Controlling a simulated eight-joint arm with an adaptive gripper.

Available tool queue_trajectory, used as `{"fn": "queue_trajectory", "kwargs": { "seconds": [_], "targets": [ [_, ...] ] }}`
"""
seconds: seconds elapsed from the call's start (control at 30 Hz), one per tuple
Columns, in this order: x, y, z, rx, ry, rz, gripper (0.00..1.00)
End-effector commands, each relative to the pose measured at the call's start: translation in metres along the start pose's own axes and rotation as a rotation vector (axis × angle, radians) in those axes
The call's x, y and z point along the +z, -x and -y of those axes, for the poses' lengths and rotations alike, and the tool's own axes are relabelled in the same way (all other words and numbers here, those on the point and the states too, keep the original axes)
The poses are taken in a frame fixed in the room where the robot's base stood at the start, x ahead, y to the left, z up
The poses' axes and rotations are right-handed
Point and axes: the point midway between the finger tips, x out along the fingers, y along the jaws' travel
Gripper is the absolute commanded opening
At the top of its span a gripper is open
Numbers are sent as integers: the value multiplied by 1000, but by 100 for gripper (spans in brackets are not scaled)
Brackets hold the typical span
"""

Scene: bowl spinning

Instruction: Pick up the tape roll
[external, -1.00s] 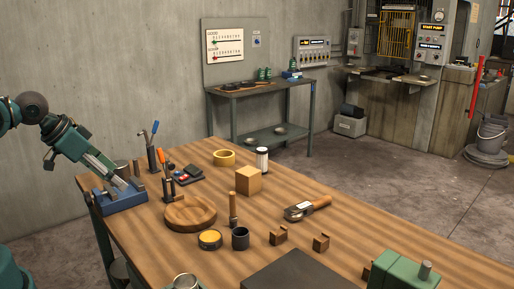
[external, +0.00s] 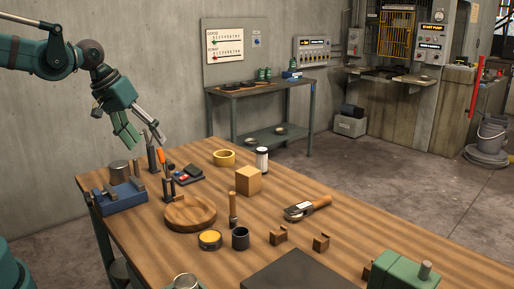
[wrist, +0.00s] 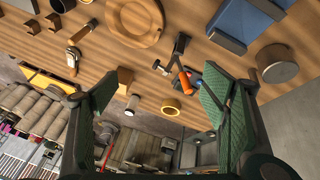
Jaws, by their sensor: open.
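The tape roll (external: 224,161) is a yellow ring lying flat near the far edge of the wooden bench, left of a white-and-black cylinder. It also shows in the wrist view (wrist: 171,113), between the spread fingers and well beyond them. My gripper (external: 150,143) is open and empty. It is raised above the far left part of the bench, left of the tape roll and clear of it. In the wrist view my gripper (wrist: 158,88) has one green finger at each side.
Upright tools (external: 167,188) and a small dark tray (external: 188,176) stand between my gripper and the tape roll. A wooden block (external: 248,181) and the cylinder (external: 262,160) are to its right. A blue holder (external: 120,201) and wooden bowl (external: 190,214) are nearer.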

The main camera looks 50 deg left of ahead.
Motion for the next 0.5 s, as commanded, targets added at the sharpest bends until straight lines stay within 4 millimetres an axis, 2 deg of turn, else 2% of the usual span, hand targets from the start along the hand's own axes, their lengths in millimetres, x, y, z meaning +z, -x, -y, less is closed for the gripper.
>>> {"fn": "queue_trajectory", "kwargs": {
  "seconds": [0.03,0.5],
  "targets": [
    [-11,0,-2,0,20,9,73],
    [-89,-16,-16,-9,228,101,73]
  ]
}}
